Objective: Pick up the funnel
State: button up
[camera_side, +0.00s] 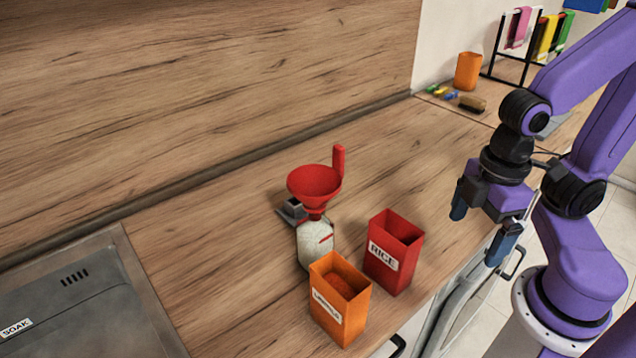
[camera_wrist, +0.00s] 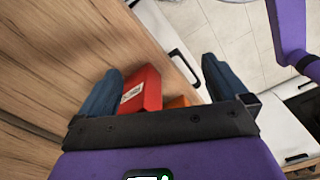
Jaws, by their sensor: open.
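The red funnel (camera_side: 314,184) sits upright in the mouth of a pale jar (camera_side: 315,243) on the counter, with its handle sticking up at the right. My gripper (camera_side: 481,232) is open and empty, to the right of the funnel and apart from it, near the counter's front edge. In the wrist view my gripper (camera_wrist: 163,85) shows its two blue fingers spread wide. The funnel cannot be made out in the wrist view.
A small dark object (camera_side: 291,210) lies behind the jar. A sink (camera_side: 75,300) is at left.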

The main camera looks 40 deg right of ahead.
jog(key=c, duration=0.9)
notch_tip(320, 180, up, 24)
jog(key=n, duration=0.5)
send_over(335, 169)
notch_tip(335, 169, down, 17)
jog(key=shift+r, duration=0.1)
